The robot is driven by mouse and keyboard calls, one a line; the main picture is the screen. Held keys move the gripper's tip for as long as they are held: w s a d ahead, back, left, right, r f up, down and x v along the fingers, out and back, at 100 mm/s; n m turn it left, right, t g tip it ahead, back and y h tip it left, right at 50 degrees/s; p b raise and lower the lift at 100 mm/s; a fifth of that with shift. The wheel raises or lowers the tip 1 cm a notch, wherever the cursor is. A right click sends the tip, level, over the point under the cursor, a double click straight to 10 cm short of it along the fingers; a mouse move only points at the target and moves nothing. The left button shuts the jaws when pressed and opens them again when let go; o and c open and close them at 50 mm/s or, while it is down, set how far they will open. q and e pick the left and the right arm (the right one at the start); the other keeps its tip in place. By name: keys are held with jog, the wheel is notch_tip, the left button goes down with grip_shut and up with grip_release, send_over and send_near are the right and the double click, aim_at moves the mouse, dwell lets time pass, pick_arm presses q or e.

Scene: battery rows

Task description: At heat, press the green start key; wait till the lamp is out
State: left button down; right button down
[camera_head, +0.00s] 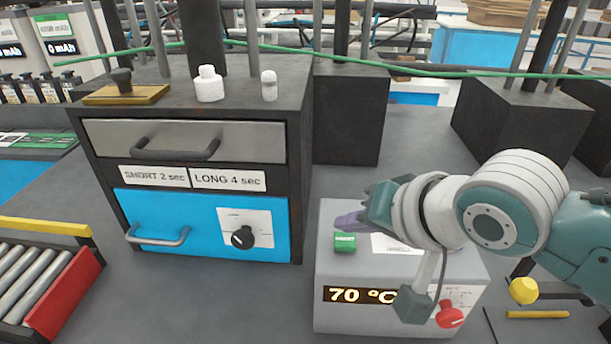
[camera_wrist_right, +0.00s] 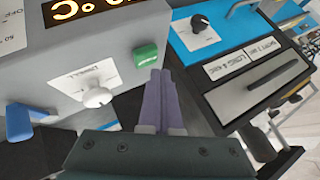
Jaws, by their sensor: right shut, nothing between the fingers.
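A grey heater box (camera_head: 335,300) carries a display (camera_head: 362,296) that reads 70 °C in lit yellow figures. The green key (camera_head: 345,242) is on its top, near the left edge; it also shows in the right wrist view (camera_wrist_right: 146,54). My right gripper (camera_head: 347,219) has its purple fingers shut and empty, close to the key; in the wrist view its tips (camera_wrist_right: 160,74) appear just beside it. I cannot tell whether they touch. A white round-topped part (camera_wrist_right: 97,97) stands on the box; I see no lit lamp. My left gripper is not in view.
A red knob (camera_head: 450,315) is at the box's front right. Left of it stands a black cabinet with a blue drawer (camera_head: 195,218) and a grey drawer (camera_head: 190,140). A yellow ball-shaped part (camera_head: 523,290) is at right. A roller tray (camera_head: 30,285) lies at far left.

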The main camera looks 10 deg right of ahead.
aim_at(349, 245)
jog(key=shift+f, duration=0.15)
dwell(0.3)
jog(key=shift+f, duration=0.3)
jog(key=shift+f+b, duration=0.4)
jog(key=shift+f, duration=0.05)
dwell(0.4)
dwell(0.4)
jog(key=shift+r+p, duration=0.85)
jog(key=shift+p, duration=0.2)
notch_tip(349, 245, up, 5)
jog(key=p, duration=0.5)
jog(key=shift+r+p, duration=0.1)
jog(key=shift+p, duration=0.25)
